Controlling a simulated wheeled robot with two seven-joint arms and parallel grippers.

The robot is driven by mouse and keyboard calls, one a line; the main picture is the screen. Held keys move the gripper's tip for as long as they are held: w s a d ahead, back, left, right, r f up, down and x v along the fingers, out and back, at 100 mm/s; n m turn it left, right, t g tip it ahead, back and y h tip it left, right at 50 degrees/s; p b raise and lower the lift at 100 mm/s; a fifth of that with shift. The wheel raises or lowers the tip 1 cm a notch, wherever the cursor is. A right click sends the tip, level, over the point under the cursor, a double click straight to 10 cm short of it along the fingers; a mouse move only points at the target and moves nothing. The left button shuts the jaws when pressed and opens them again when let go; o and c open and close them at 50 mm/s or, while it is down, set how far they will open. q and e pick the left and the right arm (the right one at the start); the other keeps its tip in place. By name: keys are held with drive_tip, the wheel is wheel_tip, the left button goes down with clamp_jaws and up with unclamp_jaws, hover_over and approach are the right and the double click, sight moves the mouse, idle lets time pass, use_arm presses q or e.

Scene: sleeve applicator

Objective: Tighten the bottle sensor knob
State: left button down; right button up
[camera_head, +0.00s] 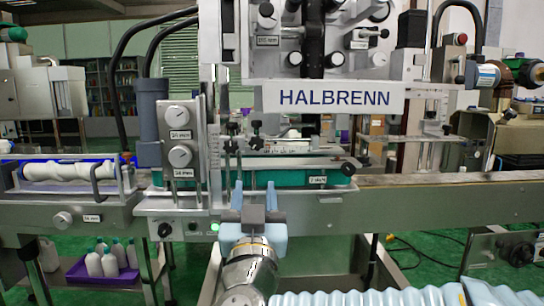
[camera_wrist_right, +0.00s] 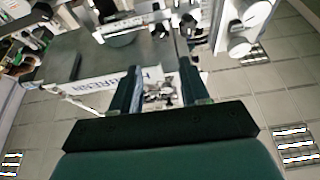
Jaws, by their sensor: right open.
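My right gripper (camera_head: 254,186) is in front of the machine's lower front, fingers pointing up, apart and with nothing between them. In the right wrist view the gripper (camera_wrist_right: 160,72) also shows two parted fingers, with the machine upside down beyond them. Small black knobs sit above the fingertips in the head view: one on the left (camera_head: 231,146) and one just right of it (camera_head: 256,142). Another black knob (camera_head: 348,168) is farther right on the green-edged rail. I cannot tell which is the bottle sensor knob. The gripper appears apart from all of them. My left gripper is not in view.
A grey panel with two dials (camera_head: 179,135) stands left of the gripper. The metal conveyor side (camera_head: 430,203) runs to the right. A purple tray (camera_head: 84,272) holds several bottles below.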

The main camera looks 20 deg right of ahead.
sight(256, 144)
drive_tip(key=p+x, duration=0.2)
drive_tip(key=x, duration=1.1)
drive_tip(key=shift+w+r, duration=0.2)
drive_tip(key=shift+w, duration=0.05)
drive_tip(key=c, duration=0.8)
drive_tip(key=shift+o, duration=0.2)
